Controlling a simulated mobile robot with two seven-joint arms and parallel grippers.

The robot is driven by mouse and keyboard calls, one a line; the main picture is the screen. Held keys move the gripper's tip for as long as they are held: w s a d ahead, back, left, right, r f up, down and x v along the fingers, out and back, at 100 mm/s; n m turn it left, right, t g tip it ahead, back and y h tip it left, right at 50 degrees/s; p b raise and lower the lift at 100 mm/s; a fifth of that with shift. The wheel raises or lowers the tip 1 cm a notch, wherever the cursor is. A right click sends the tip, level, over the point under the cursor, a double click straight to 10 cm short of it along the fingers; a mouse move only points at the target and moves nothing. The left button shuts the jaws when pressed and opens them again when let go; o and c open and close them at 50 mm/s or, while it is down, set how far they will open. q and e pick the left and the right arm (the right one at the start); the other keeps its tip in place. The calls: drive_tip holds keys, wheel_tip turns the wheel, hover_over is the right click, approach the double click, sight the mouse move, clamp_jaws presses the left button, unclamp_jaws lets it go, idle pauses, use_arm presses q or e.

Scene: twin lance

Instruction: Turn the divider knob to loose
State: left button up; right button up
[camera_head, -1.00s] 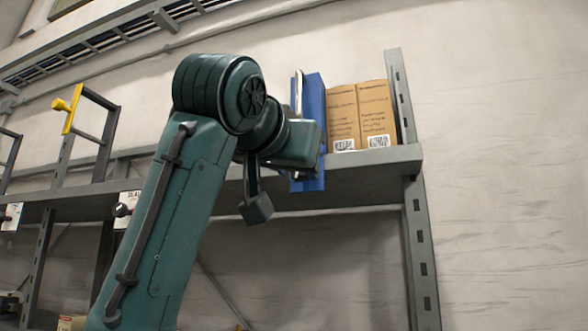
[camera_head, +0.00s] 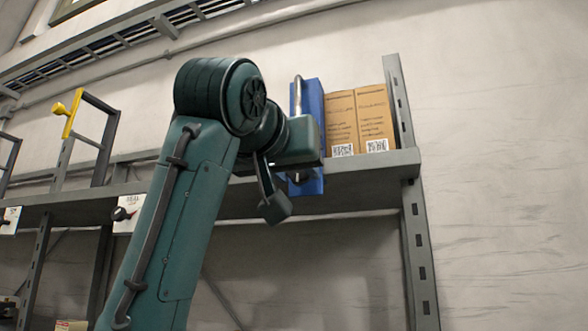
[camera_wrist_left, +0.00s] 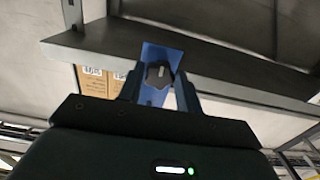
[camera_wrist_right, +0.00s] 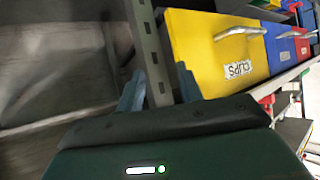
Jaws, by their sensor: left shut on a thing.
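The blue divider (camera_head: 311,105) stands upright on the shelf, left of the cardboard boxes, and it also shows in the left wrist view (camera_wrist_left: 153,97). Its knob (camera_wrist_left: 159,75) is dark grey with a pale mark and sits on the divider's front face. My left gripper (camera_wrist_left: 159,82) is shut on the knob, with one finger on each side.
Two cardboard boxes (camera_head: 358,120) stand right of the divider, beside the rack's end post (camera_head: 418,240). The shelf (camera_head: 375,163) runs left toward a yellow-handled frame (camera_head: 70,112). In the right wrist view are a yellow bin (camera_wrist_right: 215,55) and a grey post (camera_wrist_right: 150,50).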

use_arm(q)
drive_tip(key=o, duration=1)
drive_tip(key=shift+s, duration=0.2)
drive_tip(key=b+v, duration=0.4)
drive_tip(key=v, duration=0.9)
drive_tip(key=shift+w, duration=0.1)
use_arm(e)
drive_tip(key=shift+w+a+f+y, duration=0.1)
drive_tip(key=shift+a+f+y, duration=0.3)
drive_tip(key=shift+a+f, duration=0.25)
drive_tip(key=shift+w+d, duration=0.1)
